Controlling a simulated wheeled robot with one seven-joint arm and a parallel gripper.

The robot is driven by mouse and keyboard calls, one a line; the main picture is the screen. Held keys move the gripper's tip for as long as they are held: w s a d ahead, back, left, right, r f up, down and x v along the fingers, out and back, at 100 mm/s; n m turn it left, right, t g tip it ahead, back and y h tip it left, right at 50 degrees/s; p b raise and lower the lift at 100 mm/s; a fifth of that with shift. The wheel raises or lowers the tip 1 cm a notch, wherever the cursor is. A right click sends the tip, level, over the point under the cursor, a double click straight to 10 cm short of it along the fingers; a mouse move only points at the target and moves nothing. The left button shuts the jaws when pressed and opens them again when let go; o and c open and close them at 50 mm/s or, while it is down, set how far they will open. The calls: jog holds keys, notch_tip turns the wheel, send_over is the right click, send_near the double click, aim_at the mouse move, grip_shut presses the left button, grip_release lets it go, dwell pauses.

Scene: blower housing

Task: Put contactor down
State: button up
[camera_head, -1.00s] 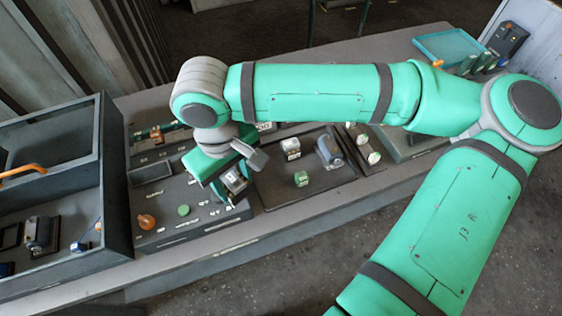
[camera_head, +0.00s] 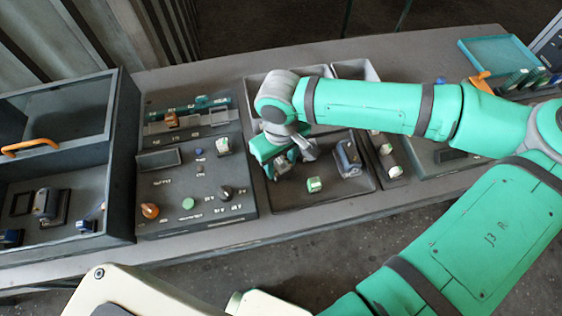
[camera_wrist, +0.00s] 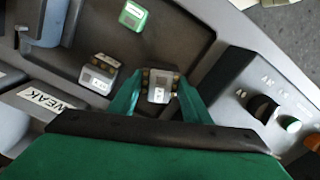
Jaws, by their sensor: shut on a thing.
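My gripper (camera_head: 278,162) is over the left part of a dark tray (camera_head: 290,203). In the wrist view, its two green fingers (camera_wrist: 159,86) are shut on the contactor (camera_wrist: 160,94), a small pale grey block with a white label and brassy terminals. The contactor also shows below the gripper in the head view (camera_head: 283,169). It appears above or near the tray floor; I cannot tell if it touches. A similar block (camera_wrist: 100,73) stands in the tray beside it, and a green-and-white block (camera_head: 314,184) is farther off.
A large grey-blue component (camera_head: 348,158) stands at the tray's right side. Left of the tray is a control panel (camera_head: 180,212) with knobs and an orange button (camera_head: 150,211). A "WEAK" label (camera_wrist: 46,98) marks a tray edge. The tray's front middle is bare.

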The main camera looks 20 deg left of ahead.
aim_at(280, 165)
jog(key=shift+f, duration=0.45)
jog(key=shift+s+a+f, duration=0.1)
jog(key=shift+s+f, duration=0.05)
jog(key=shift+s, duration=0.15)
jog(key=shift+f, duration=0.1)
jog(key=o, duration=1)
jog(key=shift+c, duration=0.2)
notch_tip(280, 165, up, 12)
